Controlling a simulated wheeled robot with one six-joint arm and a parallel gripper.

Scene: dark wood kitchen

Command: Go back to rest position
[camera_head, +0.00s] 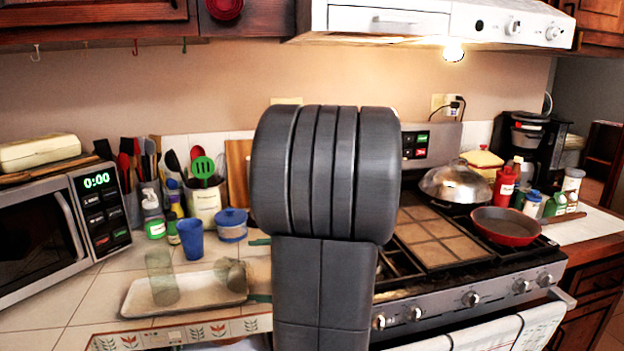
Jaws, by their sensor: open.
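My dark grey arm rises in the middle of the head view, with a thick rounded joint on top. It stands in front of the counter and the left part of the stove (455,298). My gripper is not visible; only arm links show. The arm hides part of the counter, the wall and the stove's left side behind it.
A microwave (40,232) stands at the left. A blue cup (190,238), a white tray (140,300) and a utensil holder (205,204) are on the tiled counter. A red pan (506,226) and a metal lid (455,184) are on the stove. A range hood (440,22) hangs above.

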